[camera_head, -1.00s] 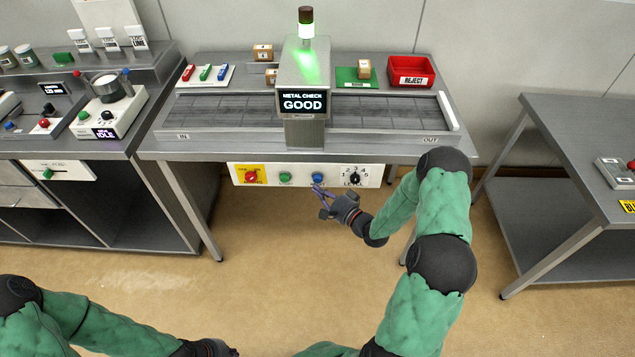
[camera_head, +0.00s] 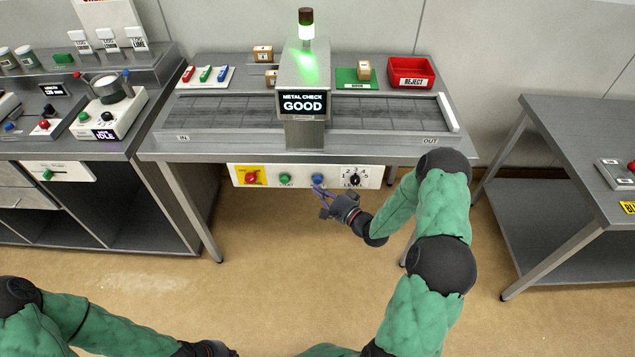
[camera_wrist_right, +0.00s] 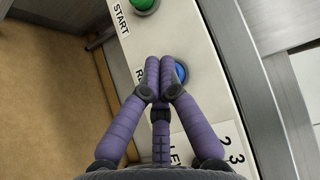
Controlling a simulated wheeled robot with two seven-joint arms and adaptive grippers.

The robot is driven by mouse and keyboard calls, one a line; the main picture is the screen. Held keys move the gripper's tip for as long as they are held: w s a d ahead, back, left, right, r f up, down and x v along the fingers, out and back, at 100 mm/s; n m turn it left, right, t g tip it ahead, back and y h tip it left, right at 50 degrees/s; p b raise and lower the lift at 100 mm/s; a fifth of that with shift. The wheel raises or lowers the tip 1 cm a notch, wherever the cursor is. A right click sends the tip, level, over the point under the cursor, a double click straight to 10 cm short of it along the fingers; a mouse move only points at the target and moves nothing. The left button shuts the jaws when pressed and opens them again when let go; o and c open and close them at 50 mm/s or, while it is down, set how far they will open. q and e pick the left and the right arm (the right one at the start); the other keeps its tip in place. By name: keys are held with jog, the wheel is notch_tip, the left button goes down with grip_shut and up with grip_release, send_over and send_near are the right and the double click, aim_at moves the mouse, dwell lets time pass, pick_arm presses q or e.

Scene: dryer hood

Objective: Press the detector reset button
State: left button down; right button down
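The blue button (camera_head: 317,179) is on the white control panel (camera_head: 334,182) at the front of the metal-check table. In the right wrist view the blue button (camera_wrist_right: 181,73) is partly hidden behind my fingers, and its label shows only an "R". My right gripper (camera_head: 319,190) has its purple fingertips together just in front of the blue button, with nothing held. In the wrist view the fingertips (camera_wrist_right: 160,63) overlap the button's edge; I cannot tell whether they touch it. My left gripper (camera_head: 210,348) is at the bottom edge, mostly cut off.
Beside the blue button are a green START button (camera_head: 285,180), a red button on yellow (camera_head: 251,177) and a black level knob (camera_head: 355,179). The metal detector (camera_head: 304,103) reads "METAL CHECK GOOD" with a green lamp. Side tables stand left and right; the floor in front is clear.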

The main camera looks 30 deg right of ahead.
jog(key=shift+w+d, duration=0.1)
jog(key=shift+w, duration=0.05)
dwell(0.5)
jog(key=shift+w+d, duration=0.1)
jog(key=shift+w, duration=0.1)
jog(key=shift+w+d+b, duration=0.35)
jog(key=shift+w+d, duration=0.1)
jog(key=shift+w, duration=0.25)
dwell(1.2)
jog(key=shift+s, duration=0.15)
jog(key=shift+s+a+p, duration=0.3)
jog(key=shift+s+a, duration=0.35)
jog(key=shift+s, duration=0.25)
jog(key=s+a, duration=0.1)
jog(key=s, duration=0.2)
jog(key=s+a+p, duration=0.1)
jog(key=shift+s+a, duration=0.15)
jog(key=shift+a, duration=0.15)
dwell(0.9)
